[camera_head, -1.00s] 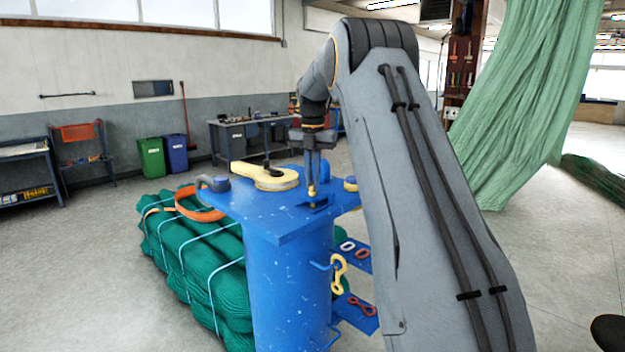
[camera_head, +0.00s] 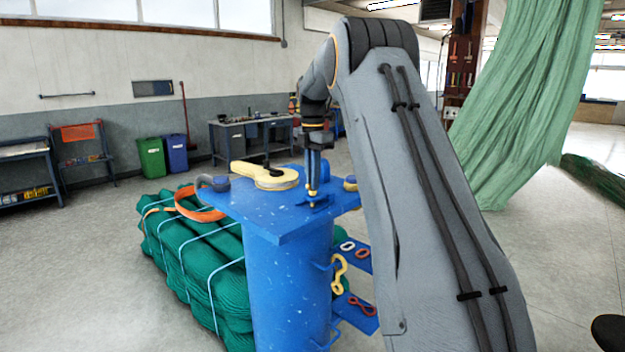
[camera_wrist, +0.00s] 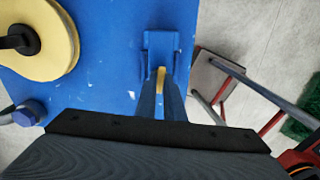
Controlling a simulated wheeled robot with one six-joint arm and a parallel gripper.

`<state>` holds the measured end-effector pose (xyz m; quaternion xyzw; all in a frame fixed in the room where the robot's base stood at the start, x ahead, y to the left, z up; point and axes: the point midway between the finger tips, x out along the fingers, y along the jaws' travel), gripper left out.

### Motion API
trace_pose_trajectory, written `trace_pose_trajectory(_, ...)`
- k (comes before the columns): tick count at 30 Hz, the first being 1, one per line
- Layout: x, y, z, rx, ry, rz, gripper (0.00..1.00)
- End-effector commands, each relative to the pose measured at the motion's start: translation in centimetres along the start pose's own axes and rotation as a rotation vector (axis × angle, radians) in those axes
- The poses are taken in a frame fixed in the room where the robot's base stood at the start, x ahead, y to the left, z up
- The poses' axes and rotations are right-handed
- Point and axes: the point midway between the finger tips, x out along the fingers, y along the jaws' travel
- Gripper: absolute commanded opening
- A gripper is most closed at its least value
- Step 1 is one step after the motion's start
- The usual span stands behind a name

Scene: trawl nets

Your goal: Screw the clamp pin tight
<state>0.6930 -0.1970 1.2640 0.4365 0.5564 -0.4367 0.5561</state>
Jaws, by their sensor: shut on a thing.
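The clamp pin (camera_head: 312,205) is a small yellow piece at the blue clamp on top of the blue stand (camera_head: 285,222). My gripper (camera_head: 313,194) points straight down over it, its fingers shut on the pin. In the wrist view, the yellow pin (camera_wrist: 161,76) shows as a narrow strip between the two finger tips of my gripper (camera_wrist: 161,88). The blue clamp bracket (camera_wrist: 160,42) lies just beyond the tips. Most of the pin and its thread are hidden by the fingers.
A yellow block with a dark knob (camera_head: 265,177) lies on the stand top, left of my gripper. A grey shackle (camera_head: 213,183) sits at the left corner. Tied green netting (camera_head: 190,255) is beside the stand. Coloured links (camera_head: 361,306) sit on side brackets.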

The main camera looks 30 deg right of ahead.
Motion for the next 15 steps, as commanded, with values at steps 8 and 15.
trace_pose_trajectory(8,-0.07,0.02,-0.01,0.262,0.0,0.001,0.0)
trace_pose_trajectory(15,-0.08,0.03,-0.01,0.49,0.0,0.001,0.0)
